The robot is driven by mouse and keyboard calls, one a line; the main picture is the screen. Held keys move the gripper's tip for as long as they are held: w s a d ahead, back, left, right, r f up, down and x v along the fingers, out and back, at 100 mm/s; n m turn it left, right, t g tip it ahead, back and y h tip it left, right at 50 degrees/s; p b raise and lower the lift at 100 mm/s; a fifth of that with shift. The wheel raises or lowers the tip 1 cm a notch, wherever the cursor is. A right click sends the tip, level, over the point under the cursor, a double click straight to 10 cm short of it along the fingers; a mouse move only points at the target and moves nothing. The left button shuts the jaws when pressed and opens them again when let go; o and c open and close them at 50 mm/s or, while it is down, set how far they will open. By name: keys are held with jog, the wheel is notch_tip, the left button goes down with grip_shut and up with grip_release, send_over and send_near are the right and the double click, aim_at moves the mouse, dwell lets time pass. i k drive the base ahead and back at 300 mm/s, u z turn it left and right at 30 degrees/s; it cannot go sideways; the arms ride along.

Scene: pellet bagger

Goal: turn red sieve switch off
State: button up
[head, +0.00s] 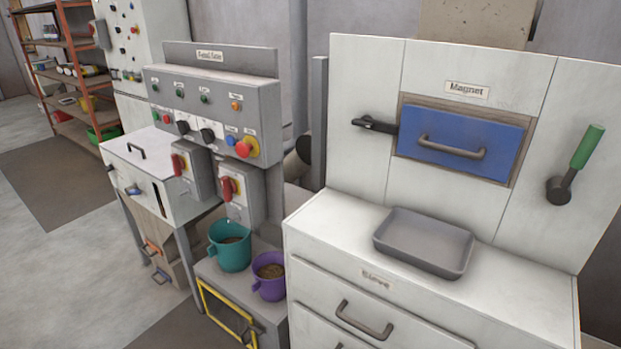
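Two red rotary switches show in the head view, each on its own grey box below the control panel. The left red switch (179,164) is on the upper box. The right red switch (228,189) is on the lower box, nearer the magnet cabinet. Both handles look roughly upright, but I cannot read their on or off marks. I cannot tell from a label which one belongs to the sieve. A drawer cabinet labelled Sieve (376,279) stands at the lower right. My gripper is not in view.
The grey control panel (209,76) carries small buttons and a red knob on yellow (244,148). A teal bucket (230,257) and a purple bucket (269,288) stand below the switches. A grey tray (423,256) lies on the cabinet under the blue Magnet drawer (440,129). Floor is clear at left.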

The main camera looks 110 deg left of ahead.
aim_at(229, 188)
jog(key=u, duration=4.7)
jog(key=i, duration=1.85)
jog(key=z, duration=0.35)
